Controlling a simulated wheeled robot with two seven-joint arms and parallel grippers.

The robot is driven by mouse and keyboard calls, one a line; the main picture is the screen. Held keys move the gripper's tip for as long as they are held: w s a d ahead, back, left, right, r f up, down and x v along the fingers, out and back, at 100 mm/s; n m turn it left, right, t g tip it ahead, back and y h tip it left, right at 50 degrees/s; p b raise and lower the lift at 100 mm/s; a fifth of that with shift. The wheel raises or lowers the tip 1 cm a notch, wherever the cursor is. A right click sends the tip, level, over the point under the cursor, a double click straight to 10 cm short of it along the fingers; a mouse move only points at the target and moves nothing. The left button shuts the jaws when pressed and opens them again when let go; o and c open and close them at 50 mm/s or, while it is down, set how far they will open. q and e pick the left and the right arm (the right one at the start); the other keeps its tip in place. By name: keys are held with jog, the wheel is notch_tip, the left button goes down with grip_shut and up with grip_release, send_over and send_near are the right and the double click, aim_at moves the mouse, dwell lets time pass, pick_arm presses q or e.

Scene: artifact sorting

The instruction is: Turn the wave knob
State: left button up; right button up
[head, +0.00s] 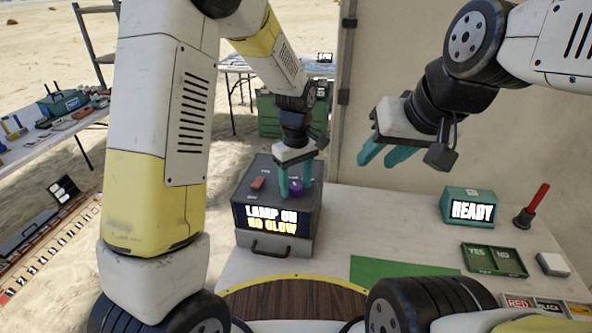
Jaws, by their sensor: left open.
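A dark grey box (268,215) stands on the table with a lit display (270,218) that reads "LAMP ON" and "NO GLOW". A purple knob (297,188) sits on its top, likely the wave knob. My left gripper (296,190) points down over the box, its teal fingers open on either side of the knob. I cannot tell whether the fingers touch the knob. A red switch (258,183) is on the box top, left of the knob. My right gripper (380,155) is open and empty, in the air to the right of the box.
A teal device (472,193) reading "READY", a red-handled tool (536,205), a green YES/NO tray (494,273) and a white block (553,264) stand at the right. A green mat (400,277) lies in front. A tan wall panel (440,50) rises behind.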

pick_arm(q)
grip_shut()
jog(key=m, duration=0.3)
jog(key=shift+m, duration=0.4)
jog(key=m, duration=0.3)
jog(key=shift+m, duration=0.3)
jog(key=m, duration=0.6)
jog(key=shift+r, duration=0.1)
jog(key=shift+m, duration=0.4)
grip_release()
